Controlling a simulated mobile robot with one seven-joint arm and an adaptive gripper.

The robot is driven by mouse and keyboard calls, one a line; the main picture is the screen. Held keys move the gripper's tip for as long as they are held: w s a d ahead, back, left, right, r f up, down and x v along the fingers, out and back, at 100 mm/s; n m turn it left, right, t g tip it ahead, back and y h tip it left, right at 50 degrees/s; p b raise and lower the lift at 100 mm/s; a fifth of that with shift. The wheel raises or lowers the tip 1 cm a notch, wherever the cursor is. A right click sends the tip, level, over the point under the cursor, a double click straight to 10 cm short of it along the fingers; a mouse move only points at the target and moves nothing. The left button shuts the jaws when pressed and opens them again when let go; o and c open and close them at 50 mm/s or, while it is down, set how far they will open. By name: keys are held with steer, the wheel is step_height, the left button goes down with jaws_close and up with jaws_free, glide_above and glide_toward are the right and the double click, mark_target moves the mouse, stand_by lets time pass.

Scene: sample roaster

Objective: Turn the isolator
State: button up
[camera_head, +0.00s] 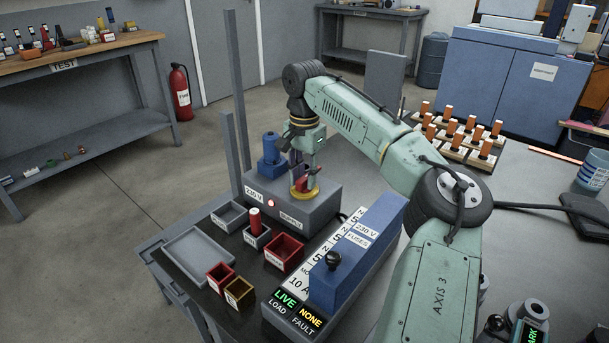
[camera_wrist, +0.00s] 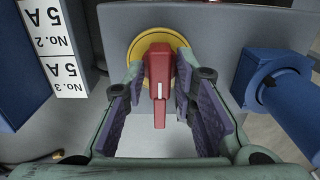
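The isolator is a red handle (camera_head: 311,184) on a round yellow plate (camera_head: 300,194), on top of the grey supply box (camera_head: 325,205). In the wrist view the red handle (camera_wrist: 160,92) points down the picture, with a white mark along it, and the yellow plate (camera_wrist: 150,47) shows behind. My gripper (camera_head: 307,172) is over the isolator, pointing down.
A blue cylindrical fitting (camera_head: 270,155) stands on the box close beside my gripper. A small red lamp (camera_head: 270,203) is on the box front. A blue fuse cover (camera_head: 355,255) with a black knob is nearby. The panel reads LIVE (camera_head: 285,297) and NONE. Small trays (camera_head: 200,255) lie left.

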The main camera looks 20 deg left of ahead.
jaws_close()
steer(key=shift+r+n+p, duration=0.1)
steer(key=shift+n+p, duration=0.2)
steer(key=shift+p, duration=0.25)
steer(key=n+p, duration=0.2)
steer(key=p, duration=0.2)
steer(key=shift+r+n, duration=0.15)
steer(key=shift+n, duration=0.15)
steer(key=n+p, duration=0.4)
steer(key=shift+n+p, duration=0.3)
steer(key=shift+p, duration=0.05)
steer(key=n+p, duration=0.4)
steer(key=n, duration=0.1)
steer(key=shift+f+n+p, duration=0.15)
steer(key=shift+n+p, duration=0.3)
steer(key=shift+n, duration=0.8)
steer(key=shift+f+n+p, duration=0.1)
steer(key=shift+n+p, duration=0.3)
steer(key=shift+n, duration=0.85)
